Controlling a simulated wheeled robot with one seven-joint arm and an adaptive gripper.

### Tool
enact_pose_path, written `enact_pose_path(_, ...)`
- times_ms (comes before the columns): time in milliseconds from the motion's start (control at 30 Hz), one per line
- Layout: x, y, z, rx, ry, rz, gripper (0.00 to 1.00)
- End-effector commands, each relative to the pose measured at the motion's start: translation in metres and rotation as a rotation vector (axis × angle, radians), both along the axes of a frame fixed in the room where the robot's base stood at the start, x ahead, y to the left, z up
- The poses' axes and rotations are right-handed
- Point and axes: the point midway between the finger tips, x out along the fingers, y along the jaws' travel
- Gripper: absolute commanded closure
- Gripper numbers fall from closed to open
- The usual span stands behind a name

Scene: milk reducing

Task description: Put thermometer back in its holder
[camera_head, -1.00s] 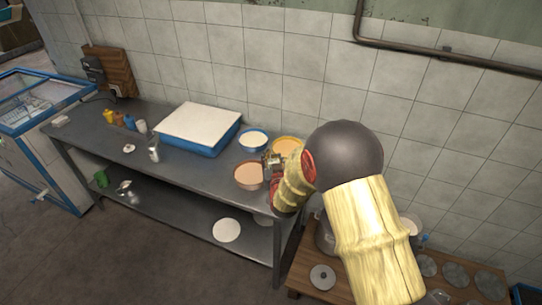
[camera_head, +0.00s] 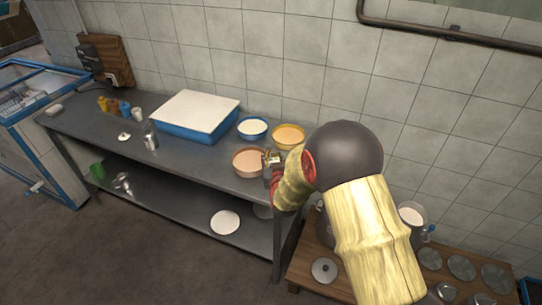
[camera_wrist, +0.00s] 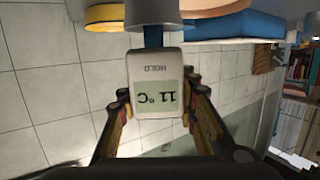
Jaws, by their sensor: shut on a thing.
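The thermometer has a white body with a display reading 11 °C and the word HOLD, upside down in the wrist view (camera_wrist: 155,85). My gripper (camera_wrist: 158,100) is shut on it, with one finger on each side. A blue stem runs from its body up to a grey cylindrical part at the top edge; I cannot tell how they join. In the head view my gripper (camera_head: 272,160) is beside the brown-orange bowl (camera_head: 248,174), near the right end of the steel table (camera_head: 190,165). I cannot make out the thermometer's holder for certain.
A blue bowl (camera_head: 252,138), a yellow bowl (camera_head: 289,145) and a blue tray with a white top (camera_head: 198,113) stand on the table. Small containers and a metal cylinder (camera_head: 151,141) are at its left. A wooden stand (camera_head: 304,268) is at lower right.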

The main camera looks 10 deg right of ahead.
Motion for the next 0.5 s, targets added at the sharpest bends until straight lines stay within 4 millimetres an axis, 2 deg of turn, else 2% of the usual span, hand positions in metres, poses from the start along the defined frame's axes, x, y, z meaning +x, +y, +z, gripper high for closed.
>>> enact_pose_path(133, 0.0002, 0.0001, -0.0087, 0.0, -0.001, 0.0, 1.0)
enact_pose_path(467, 0.0003, 0.0, -0.0092, 0.0, -0.001, 0.0, 1.0)
enact_pose_path(500, 0.0003, 0.0, -0.0092, 0.0, -0.001, 0.0, 0.74)
